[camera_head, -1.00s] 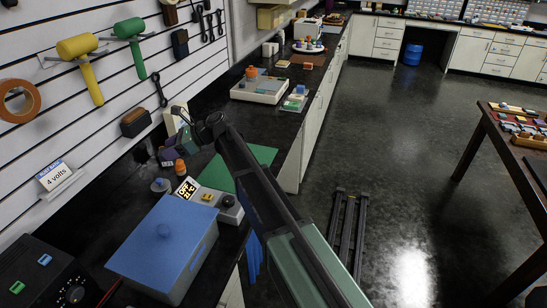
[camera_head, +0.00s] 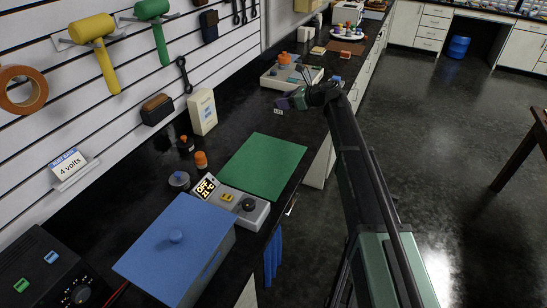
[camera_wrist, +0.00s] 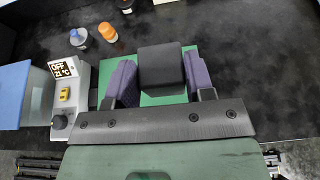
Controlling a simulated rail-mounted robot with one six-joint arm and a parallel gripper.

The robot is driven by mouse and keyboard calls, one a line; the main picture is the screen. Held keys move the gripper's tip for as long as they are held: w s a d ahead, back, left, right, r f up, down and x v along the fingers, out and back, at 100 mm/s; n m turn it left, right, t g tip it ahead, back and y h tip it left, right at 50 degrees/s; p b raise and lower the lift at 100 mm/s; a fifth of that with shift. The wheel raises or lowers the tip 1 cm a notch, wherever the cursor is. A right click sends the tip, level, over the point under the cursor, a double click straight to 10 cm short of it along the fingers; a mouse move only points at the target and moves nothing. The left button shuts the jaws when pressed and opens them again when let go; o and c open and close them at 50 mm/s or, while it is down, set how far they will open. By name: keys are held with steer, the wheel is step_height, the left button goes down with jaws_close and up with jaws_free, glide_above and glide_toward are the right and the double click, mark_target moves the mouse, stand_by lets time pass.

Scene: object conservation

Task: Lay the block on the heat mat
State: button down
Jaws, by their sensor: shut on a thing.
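My gripper (camera_wrist: 160,80) is shut on a dark grey block (camera_wrist: 160,68), held between its two purple-grey pads. In the head view, my gripper (camera_head: 292,101) is raised near the far right end of the green heat mat (camera_head: 262,166); the block is hard to make out there. In the wrist view, the mat (camera_wrist: 148,100) shows behind and around the block, partly hidden by it and the fingers. The mat lies flat and bare on the black counter. Its control box (camera_head: 243,207) is at its near end, with a display reading OFF and 21 °C.
A blue-lidded box (camera_head: 175,238) stands near the control box. Small orange-capped bottles (camera_head: 201,160) and a white carton (camera_head: 203,112) stand along the wall side. A white tray device (camera_head: 290,75) sits farther along the counter. Tools hang on the slatted wall at left.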

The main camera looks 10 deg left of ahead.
step_height(320, 180, down, 20)
steer(key=b, duration=1.9)
steer(key=shift+f+b, duration=0.15)
steer(key=shift+b, duration=0.15)
steer(key=shift+r, duration=0.3)
steer(key=shift+f, duration=0.2)
steer(key=shift+c, duration=2.4)
jaws_free()
